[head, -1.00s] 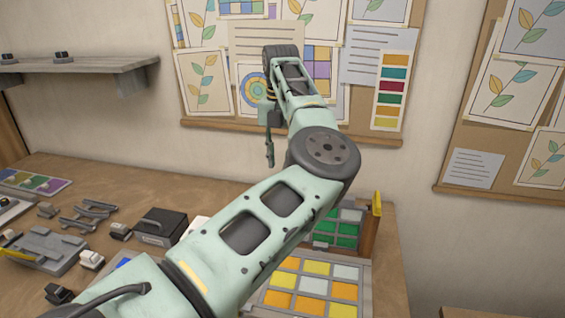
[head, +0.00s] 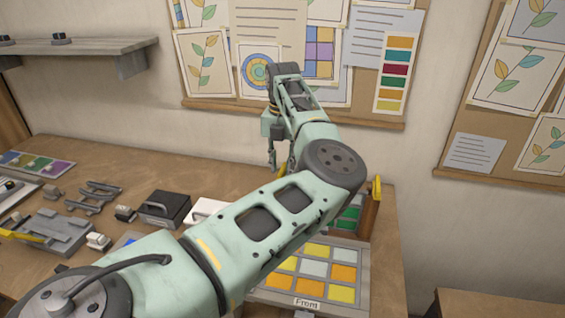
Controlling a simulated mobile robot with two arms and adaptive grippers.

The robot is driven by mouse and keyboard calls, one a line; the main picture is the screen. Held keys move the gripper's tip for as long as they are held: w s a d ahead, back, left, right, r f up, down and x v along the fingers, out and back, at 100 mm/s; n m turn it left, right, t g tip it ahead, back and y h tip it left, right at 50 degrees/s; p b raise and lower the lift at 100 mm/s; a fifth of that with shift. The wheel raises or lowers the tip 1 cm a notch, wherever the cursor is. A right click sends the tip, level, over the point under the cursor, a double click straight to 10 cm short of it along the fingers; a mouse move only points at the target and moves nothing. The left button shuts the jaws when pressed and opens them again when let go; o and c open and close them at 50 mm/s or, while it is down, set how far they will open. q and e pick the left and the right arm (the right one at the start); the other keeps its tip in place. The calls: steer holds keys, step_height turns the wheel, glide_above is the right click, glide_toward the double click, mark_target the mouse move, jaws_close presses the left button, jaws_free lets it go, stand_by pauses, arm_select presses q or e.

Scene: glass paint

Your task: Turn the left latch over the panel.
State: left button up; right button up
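My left arm comes in from the lower left and reaches over the table. Its gripper (head: 273,158) points down in front of the back wall, and its fingers show small and edge-on, so I cannot tell whether they are open. Behind the arm stands an upright panel with green panes (head: 349,214), mostly hidden by the arm. A yellow latch (head: 376,188) stands upright at the panel's right end. A small yellow strip (head: 262,172), perhaps the left latch, shows just beneath the gripper; whether they touch is unclear. My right gripper is not in view.
A black box (head: 163,208), a white box (head: 205,212), a grey fixture (head: 50,232) and several grey tools (head: 93,196) lie left. A pinboard (head: 330,116) hangs behind.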

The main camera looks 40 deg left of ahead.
arm_select(q)
steer(key=shift+c, duration=0.4)
jaws_close()
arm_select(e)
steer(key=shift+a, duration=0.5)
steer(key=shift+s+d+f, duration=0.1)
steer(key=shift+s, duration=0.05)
